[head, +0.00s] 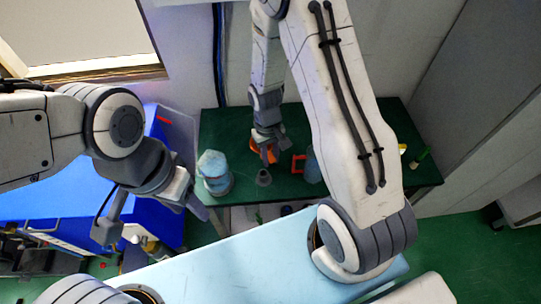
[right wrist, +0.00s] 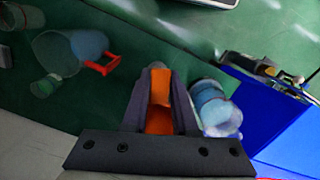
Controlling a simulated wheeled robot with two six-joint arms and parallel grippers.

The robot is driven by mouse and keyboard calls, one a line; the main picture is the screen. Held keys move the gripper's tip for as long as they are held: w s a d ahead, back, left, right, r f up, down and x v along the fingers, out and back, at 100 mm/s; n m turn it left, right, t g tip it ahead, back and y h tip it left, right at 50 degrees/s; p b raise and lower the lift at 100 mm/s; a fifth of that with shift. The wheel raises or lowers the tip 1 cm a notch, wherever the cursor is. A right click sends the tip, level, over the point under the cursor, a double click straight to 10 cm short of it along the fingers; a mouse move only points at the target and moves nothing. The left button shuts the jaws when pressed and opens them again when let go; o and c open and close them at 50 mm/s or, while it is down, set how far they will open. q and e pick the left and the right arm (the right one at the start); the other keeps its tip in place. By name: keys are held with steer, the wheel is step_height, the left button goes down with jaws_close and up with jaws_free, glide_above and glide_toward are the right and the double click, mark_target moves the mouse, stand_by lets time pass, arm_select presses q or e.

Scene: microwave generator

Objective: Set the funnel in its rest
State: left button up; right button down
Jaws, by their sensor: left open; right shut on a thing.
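My right gripper (head: 269,157) is shut on an orange thing (head: 258,154), which I take to be the funnel. It also shows between the right gripper's fingers in the right wrist view (right wrist: 160,103), partly covered by them. A small dark grey cup-shaped thing (head: 263,178), perhaps the rest, stands on the green table just in front of the held funnel and apart from it. I cannot make it out in the right wrist view. My left gripper (head: 152,221) is open and empty, left of the table, in front of the blue machine.
On the green table (head: 350,193), a blue-and-grey jar (head: 215,173) stands left of the cup-shaped thing. A blue machine (head: 70,205) stands left.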

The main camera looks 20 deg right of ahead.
steer(key=shift+w+f+b, duration=0.1)
steer(key=shift+f+b, duration=2)
steer(key=shift+f, duration=0.8)
steer(key=shift+w+f+b, duration=0.15)
steer(key=shift+f+b, duration=3.35)
steer(key=shift+f, duration=1.4)
steer(key=c, duration=0.6)
jaws_free()
steer(key=shift+r, duration=0.1)
steer(key=r, duration=0.7)
steer(key=w+r, duration=0.1)
steer(key=r, duration=0.2)
steer(key=shift+w+r+b, duration=0.1)
steer(key=shift+r+b, duration=0.1)
steer(key=shift+b, duration=0.2)
